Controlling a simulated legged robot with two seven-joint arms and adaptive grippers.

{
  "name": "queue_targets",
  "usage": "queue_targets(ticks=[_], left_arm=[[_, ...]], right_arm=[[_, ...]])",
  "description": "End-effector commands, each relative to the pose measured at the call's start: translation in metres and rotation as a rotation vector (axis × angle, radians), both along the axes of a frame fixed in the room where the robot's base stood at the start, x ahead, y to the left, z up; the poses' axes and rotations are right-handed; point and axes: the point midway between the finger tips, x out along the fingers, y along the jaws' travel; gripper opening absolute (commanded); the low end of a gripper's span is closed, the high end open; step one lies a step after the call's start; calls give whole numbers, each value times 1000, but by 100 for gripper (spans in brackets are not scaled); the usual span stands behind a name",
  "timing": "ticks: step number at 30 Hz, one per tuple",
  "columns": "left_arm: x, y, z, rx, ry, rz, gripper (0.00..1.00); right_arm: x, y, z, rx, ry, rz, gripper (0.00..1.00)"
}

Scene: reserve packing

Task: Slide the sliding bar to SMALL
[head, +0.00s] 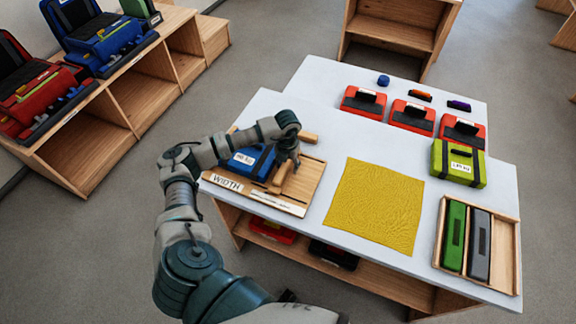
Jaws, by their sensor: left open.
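A wooden tray-like fixture (308,182) lies at the left end of the white table, with a white label reading WIDTH on its front edge. A light wooden sliding bar (281,176) stands across it, partly hidden by my left gripper (288,158). A blue case (249,160) sits in the fixture to the left of the bar, partly covered by my arm. My left gripper is open, pointing down at the bar; I cannot tell whether it touches it. The SMALL mark cannot be read. My right gripper is not in view.
A yellow cloth (376,207) lies to the right of the fixture. Beyond it are several red cases (412,115) and a lime case (459,164). A wooden tray (509,258) with green and grey cases is at the right. Shelves (105,125) stand at the left.

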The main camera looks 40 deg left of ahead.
Motion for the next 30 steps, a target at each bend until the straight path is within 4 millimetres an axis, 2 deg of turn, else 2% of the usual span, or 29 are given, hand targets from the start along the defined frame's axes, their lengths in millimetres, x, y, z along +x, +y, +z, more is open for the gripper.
queue_targets(ticks=[12,15,20,28,30], left_arm=[[2,-5,87,2,-6,-2,54],[2,-7,102,3,-4,-2,54],[1,-7,113,3,-1,-1,54],[1,-5,114,2,0,-2,54],[1,-5,114,2,-1,4,37]], right_arm=[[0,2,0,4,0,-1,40],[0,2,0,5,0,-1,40],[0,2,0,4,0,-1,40],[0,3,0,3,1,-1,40],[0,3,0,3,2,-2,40]])
